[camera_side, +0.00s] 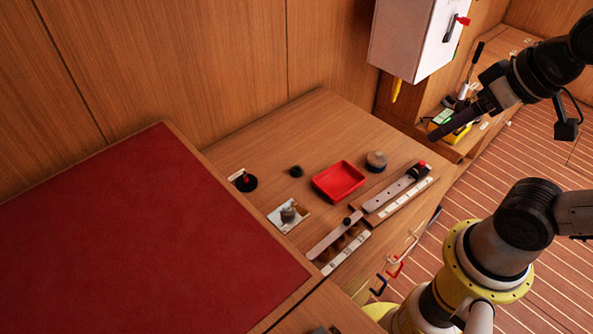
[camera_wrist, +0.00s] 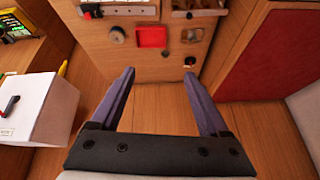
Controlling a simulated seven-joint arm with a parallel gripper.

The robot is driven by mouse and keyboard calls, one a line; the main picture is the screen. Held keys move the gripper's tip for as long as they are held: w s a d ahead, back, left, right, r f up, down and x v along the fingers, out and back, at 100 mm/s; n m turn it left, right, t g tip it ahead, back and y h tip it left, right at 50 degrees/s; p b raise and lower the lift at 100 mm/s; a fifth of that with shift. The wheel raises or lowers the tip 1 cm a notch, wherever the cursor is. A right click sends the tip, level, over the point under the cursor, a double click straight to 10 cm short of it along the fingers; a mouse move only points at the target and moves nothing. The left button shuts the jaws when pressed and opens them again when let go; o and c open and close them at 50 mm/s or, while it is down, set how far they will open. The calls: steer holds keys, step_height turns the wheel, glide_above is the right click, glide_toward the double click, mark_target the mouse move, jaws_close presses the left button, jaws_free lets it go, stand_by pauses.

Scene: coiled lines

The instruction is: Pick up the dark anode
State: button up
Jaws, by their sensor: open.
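Several small dark pieces lie on the wooden bench, and I cannot tell for certain which is the dark anode. A small dark round piece (camera_side: 296,171) sits left of the red tray (camera_side: 338,181); it also shows in the wrist view (camera_wrist: 165,53). A black knobbed piece (camera_side: 245,182) stands further left beside a white label. A grey piece (camera_side: 288,213) stands on a pale plate. My gripper (camera_side: 434,136) is high at the right, away from the bench pieces. In the wrist view its two fingers (camera_wrist: 158,74) are apart with nothing between them.
A grey-brown disc (camera_side: 376,161) lies right of the tray. Metal strips (camera_side: 335,234) run along the bench's front edge. A white wall box (camera_side: 415,40) with a red-tipped lever hangs behind the bench. A dark red board (camera_side: 130,240) fills the left.

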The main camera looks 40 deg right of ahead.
steer(key=w+r+m, duration=0.4)
steer(key=w+r, duration=0.1)
steer(key=w, duration=0.1)
steer(key=m+g, duration=0.6)
steer(key=m, duration=0.3)
glide_above(296, 165)
step_height(296, 165, down, 35)
steer(key=shift+s+a+f, duration=0.1)
steer(key=shift+s+f, duration=0.05)
steer(key=shift+f, duration=0.9)
steer(key=shift+s+a+f, duration=0.1)
steer(key=shift+s+f, duration=0.1)
steer(key=shift+f, duration=0.9)
steer(key=shift+s+f, duration=0.15)
steer(key=shift+f, duration=0.9)
